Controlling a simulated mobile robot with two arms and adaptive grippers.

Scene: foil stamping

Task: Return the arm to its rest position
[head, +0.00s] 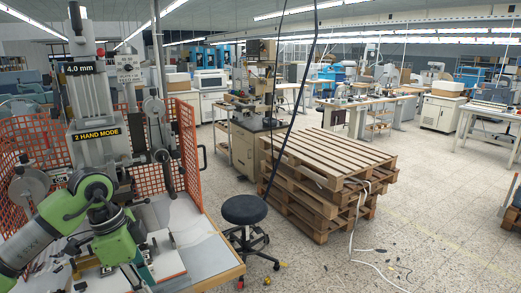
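My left arm, green and grey, comes in from the lower left and bends in front of the stamping machine (93,105). My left gripper (147,274) points down at the lower left, low over the machine's white worktable (208,256). It is small and dark, and its fingers are partly hidden, so I cannot tell whether it is open or shut. No held object can be made out. The machine carries the labels "4.0 mm" and "2 HAND MODE". My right gripper is not in view.
Orange mesh guards (187,140) stand around the machine. A black stool (244,210) stands right of the worktable, with small bits on the floor nearby. Stacked wooden pallets (325,160) stand in the middle, with a white cable beside them. The tiled floor at right is mostly clear.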

